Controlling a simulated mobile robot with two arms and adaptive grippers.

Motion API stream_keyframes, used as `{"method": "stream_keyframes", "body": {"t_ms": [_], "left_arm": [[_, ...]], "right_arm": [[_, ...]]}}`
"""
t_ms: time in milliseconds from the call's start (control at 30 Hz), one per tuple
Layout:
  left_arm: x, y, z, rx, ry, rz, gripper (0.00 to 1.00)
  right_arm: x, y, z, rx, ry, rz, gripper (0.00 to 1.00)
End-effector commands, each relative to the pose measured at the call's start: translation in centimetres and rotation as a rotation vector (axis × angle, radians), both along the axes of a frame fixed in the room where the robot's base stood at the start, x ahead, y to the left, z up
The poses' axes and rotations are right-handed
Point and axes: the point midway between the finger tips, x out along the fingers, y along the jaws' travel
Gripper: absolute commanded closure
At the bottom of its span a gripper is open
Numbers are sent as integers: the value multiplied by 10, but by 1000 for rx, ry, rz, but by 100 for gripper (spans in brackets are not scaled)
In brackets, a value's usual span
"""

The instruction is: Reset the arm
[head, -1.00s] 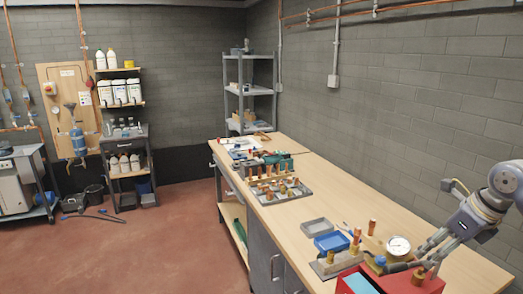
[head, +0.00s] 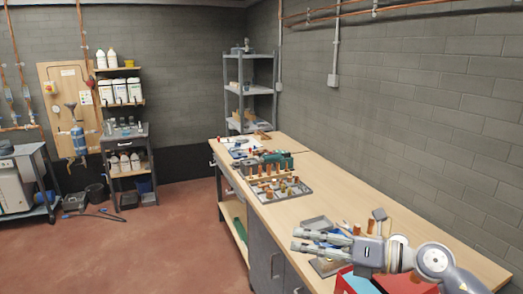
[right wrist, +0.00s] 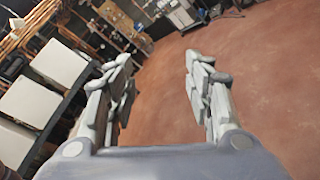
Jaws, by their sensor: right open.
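My right arm comes in from the lower right of the head view. Its gripper (head: 297,240) points left over the near part of the workbench, above the red box and in front of the small trays. In the right wrist view the two fingers of the right gripper (right wrist: 160,85) stand wide apart with nothing between them. Beyond them is the red-brown floor. My left gripper is not in view.
The wooden workbench (head: 400,220) carries a tray of copper fittings (head: 285,190), a grey tray (head: 316,224) and a red box (head: 405,284). A grey shelf rack (head: 250,95) stands at the back corner. The red floor (head: 180,230) left of the bench is clear.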

Motion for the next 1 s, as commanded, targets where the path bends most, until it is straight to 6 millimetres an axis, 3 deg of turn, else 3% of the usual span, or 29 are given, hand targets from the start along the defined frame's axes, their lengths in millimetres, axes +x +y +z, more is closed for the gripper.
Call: {"method": "stream_keyframes", "body": {"t_ms": [67,167,267,367,467,633,800,900,1000], "left_arm": [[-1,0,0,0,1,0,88],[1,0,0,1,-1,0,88],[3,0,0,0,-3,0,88],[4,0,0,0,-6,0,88],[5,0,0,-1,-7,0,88],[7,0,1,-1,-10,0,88],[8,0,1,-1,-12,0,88],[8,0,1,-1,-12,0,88],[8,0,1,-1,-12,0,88]], "right_arm": [[-6,17,16,227,47,-51,52],[-6,16,35,505,132,-152,52],[-2,-3,39,765,245,-287,52],[1,-32,23,1002,386,-453,52],[-1,-66,-12,1210,549,-646,52],[-35,-113,-106,1476,869,-1028,52],[-111,-131,-206,1605,1205,-1434,52],[-159,-129,-246,1617,1366,-1630,52],[-202,-124,-271,1601,1495,-1786,52]]}}
